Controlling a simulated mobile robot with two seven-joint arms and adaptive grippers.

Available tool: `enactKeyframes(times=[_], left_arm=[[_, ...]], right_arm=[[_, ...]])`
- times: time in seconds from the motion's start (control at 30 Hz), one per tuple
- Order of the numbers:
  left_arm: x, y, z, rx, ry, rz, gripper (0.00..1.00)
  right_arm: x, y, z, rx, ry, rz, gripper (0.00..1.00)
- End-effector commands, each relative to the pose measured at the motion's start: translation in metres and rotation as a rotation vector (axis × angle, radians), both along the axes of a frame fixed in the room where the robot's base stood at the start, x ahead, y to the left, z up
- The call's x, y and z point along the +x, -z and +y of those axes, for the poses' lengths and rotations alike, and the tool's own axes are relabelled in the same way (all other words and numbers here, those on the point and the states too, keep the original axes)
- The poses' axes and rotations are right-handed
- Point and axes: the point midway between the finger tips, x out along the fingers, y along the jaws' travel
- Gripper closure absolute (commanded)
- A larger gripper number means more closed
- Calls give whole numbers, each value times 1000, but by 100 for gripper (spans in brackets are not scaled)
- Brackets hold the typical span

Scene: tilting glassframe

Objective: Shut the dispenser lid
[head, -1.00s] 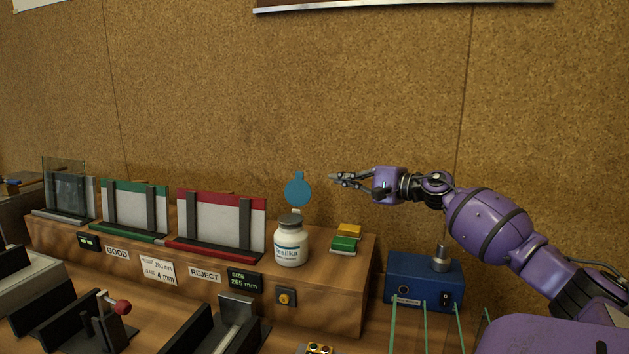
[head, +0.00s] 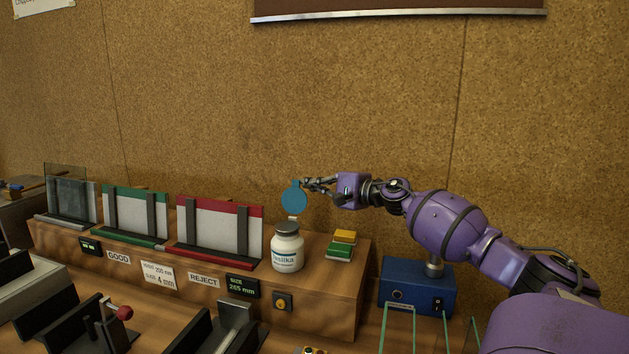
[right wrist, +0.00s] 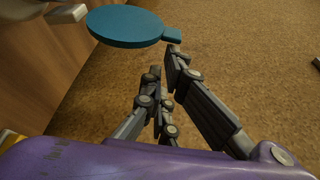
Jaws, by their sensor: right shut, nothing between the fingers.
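The dispenser is a white bottle (head: 287,250) with a dark grey collar, standing on the wooden bench riser. Its round blue lid (head: 294,197) stands open and upright above and behind the bottle, with a small tab at its top. My right gripper (head: 306,183) is shut and empty, its fingertips right beside the lid's upper right edge; I cannot tell whether they touch. In the right wrist view the blue lid (right wrist: 125,26) lies just beyond the fingertips (right wrist: 163,60), its tab close to one finger. My left gripper is not in view.
Yellow and green blocks (head: 342,244) lie right of the bottle. A rack with a red-edged panel (head: 222,228) stands to its left. A blue box (head: 417,284) with a metal post is below my right arm. The cork wall (head: 380,100) is behind; air above the riser is free.

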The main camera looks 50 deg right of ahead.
Motion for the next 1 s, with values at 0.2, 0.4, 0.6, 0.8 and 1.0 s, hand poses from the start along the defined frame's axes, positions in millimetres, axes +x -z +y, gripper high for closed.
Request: enactKeyframes(times=[0.2,0.4,0.6,0.8,1.0], left_arm=[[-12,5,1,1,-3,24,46],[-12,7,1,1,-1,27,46],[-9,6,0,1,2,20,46],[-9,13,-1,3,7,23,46],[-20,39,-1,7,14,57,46]], right_arm=[[-2,1,3,2,1,1,100],[-2,1,3,2,1,1,100],[-2,1,6,-19,-1,-9,100],[-5,0,12,-97,-3,-47,100],[-11,-1,24,-238,-2,-116,100]])
